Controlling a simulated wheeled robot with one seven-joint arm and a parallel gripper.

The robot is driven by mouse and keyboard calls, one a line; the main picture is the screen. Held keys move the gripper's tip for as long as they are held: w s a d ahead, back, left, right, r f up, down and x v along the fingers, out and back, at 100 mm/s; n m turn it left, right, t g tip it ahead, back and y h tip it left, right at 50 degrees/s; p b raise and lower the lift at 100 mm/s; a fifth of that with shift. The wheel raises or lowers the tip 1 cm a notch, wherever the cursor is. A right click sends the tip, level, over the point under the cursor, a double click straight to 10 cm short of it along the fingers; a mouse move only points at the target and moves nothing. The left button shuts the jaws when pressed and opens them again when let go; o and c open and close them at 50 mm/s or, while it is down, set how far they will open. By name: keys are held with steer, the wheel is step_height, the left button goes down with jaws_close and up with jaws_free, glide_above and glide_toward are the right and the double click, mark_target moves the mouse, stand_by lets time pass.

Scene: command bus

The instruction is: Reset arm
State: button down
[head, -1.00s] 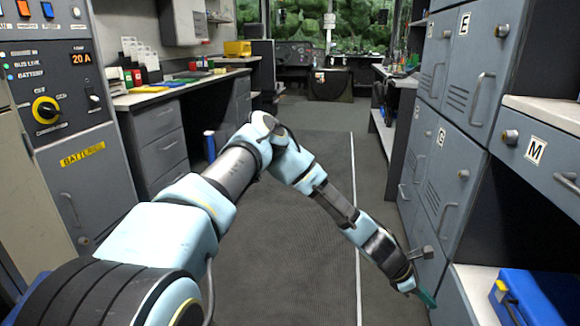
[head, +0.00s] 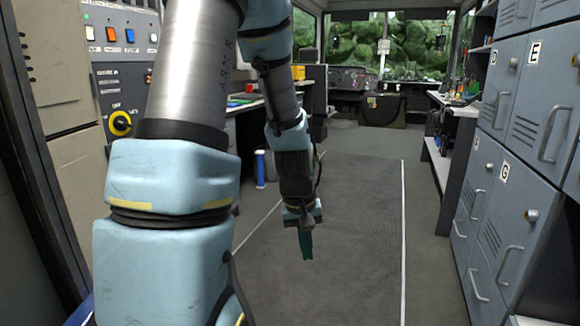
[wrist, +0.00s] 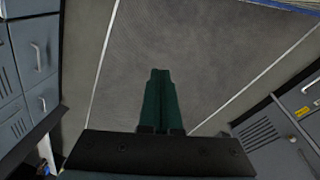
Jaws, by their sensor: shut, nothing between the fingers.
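My gripper (head: 306,243) hangs over the aisle floor in the head view, pointing down. Its green fingers are shut and empty. In the wrist view the two green fingers (wrist: 160,95) lie side by side above bare grey floor. My arm rises high on the left of the head view and bends down to the gripper near the middle. Nothing touches the fingers.
Grey lockers (head: 521,130) with handles line the right side. A control panel (head: 119,75) and a counter with drawers stand on the left, partly hidden by my arm. A blue cylinder (head: 260,168) stands on the floor. The aisle mat (head: 350,240) is clear.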

steer(key=s+a+r+m+y, duration=0.1)
steer(key=s+a+r, duration=0.2)
steer(key=a, duration=0.2)
steer(key=s+a+r+m, duration=0.1)
steer(key=s+a+r, duration=0.1)
steer(key=a+r, duration=0.3)
step_height(320, 180, up, 24)
steer(key=p, duration=2.5)
steer(key=shift+w+a+f+t, duration=0.15)
steer(key=shift+a+f+t, duration=0.05)
steer(key=shift+a+t, duration=0.1)
